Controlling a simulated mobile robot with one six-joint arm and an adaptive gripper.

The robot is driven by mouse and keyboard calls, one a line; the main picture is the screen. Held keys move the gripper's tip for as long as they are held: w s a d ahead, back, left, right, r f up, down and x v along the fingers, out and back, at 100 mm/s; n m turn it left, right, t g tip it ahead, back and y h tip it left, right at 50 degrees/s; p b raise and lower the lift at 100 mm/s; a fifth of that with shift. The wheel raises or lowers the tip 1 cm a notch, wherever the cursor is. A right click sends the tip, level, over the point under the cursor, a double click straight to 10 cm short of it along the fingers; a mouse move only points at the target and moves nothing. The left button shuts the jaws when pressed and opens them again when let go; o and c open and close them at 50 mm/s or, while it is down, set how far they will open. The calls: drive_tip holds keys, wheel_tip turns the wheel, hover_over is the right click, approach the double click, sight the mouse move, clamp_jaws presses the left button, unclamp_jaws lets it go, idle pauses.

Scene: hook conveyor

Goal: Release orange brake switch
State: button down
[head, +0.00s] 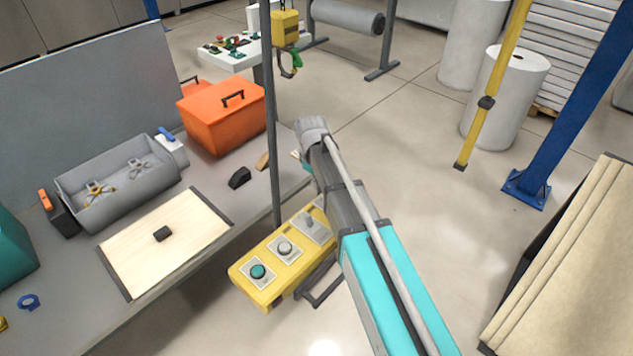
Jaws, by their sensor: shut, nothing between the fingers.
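A small dark block with an orange lever (45,199) stands on the grey workbench (200,262), at the left end of the grey bin. It looks like the orange brake switch. A light block with a blue lever (167,136) is at the bin's right end. My arm reaches up from the lower right, past the right edge of the bench, well to the right of the orange lever. Its far end shows only a grey joint; my gripper's fingers are not visible.
The grey bin (85,212) holds small metal parts. A wooden board (130,255) and an orange toolbox (205,130) lie on the bench. A yellow button box (245,268) and a dark upright pole (268,100) are near my arm.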

sight(316, 197)
drive_tip(key=shift+s+d+f+b, duration=0.1)
drive_tip(key=shift+d+f+b, duration=0.05)
drive_tip(key=shift+f+b, duration=1.85)
drive_tip(key=shift+s+d+r+p, duration=0.7)
drive_tip(key=shift+s+d+p, duration=0.1)
drive_tip(key=shift+d+p, duration=0.2)
drive_tip(key=shift+s+d+r, duration=0.15)
drive_tip(key=shift+s+d, duration=0.2)
drive_tip(key=shift+d, duration=0.1)
